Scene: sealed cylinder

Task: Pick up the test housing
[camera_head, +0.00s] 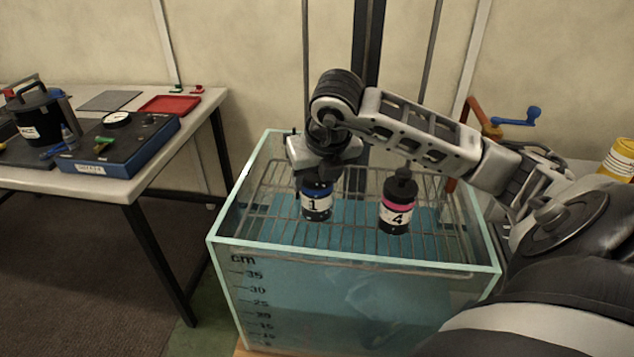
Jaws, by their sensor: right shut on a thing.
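A black cylinder with a blue band and a label "1" (316,203) is upright at the wire rack in the glass tank. My right gripper (319,174) comes down on it from above and is shut on its top; the fingertips and the cylinder's top are partly hidden by the gripper body. A second black cylinder with a pink band and a label "4" (397,212) stands to its right, apart from the gripper. Which of the two is the test housing, the labels do not say. My left gripper is out of view.
The glass tank (225,222) holds blue water and has a cm scale on its front. The wire rack (355,235) spans its top. A table (150,172) at the left bears a blue box (120,143), a red tray (170,104) and a black pot (42,112).

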